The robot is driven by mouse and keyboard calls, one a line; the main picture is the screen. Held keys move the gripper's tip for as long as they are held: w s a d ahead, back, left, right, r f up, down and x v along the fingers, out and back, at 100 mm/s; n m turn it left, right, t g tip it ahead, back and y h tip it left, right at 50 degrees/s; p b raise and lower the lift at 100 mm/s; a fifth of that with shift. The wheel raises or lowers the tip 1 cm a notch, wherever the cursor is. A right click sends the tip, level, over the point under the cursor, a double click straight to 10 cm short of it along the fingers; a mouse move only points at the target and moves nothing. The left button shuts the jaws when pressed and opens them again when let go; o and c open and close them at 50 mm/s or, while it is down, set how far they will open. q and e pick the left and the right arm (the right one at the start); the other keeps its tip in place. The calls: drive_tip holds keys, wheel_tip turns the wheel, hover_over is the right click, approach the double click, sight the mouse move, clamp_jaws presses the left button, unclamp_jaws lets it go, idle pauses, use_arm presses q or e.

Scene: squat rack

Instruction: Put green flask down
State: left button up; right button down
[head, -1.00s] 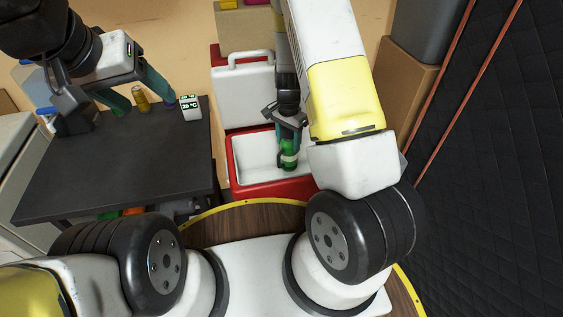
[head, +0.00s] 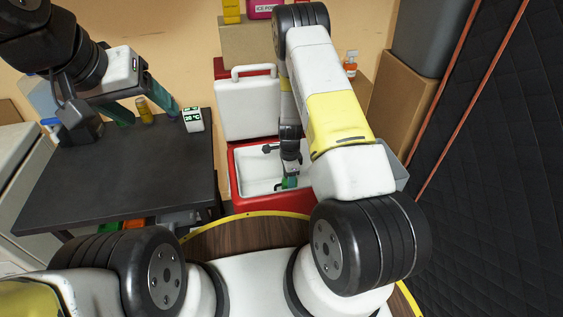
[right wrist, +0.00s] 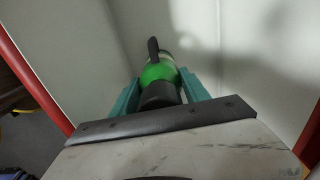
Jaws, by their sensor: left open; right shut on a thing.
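The green flask (right wrist: 159,73), with a dark end and a dark strap or handle, is between the teal fingers of my right gripper (right wrist: 161,86), which is shut on it. In the head view my right gripper (head: 288,183) reaches down inside the red cooler (head: 236,195) with a white interior. The flask is mostly hidden there by the gripper and arm. I cannot tell whether it touches the cooler floor. My left gripper (head: 150,114) is open and empty above the back of the black table.
The cooler's white lid (head: 247,108) stands upright behind it. Cardboard boxes (head: 433,105) and a black padded wall (head: 500,170) bound the right side.

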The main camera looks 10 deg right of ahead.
drive_tip(key=shift+f, duration=1.45)
drive_tip(key=shift+f, duration=0.2)
drive_tip(key=c, duration=0.6)
unclamp_jaws()
drive_tip(key=shift+o, duration=0.2)
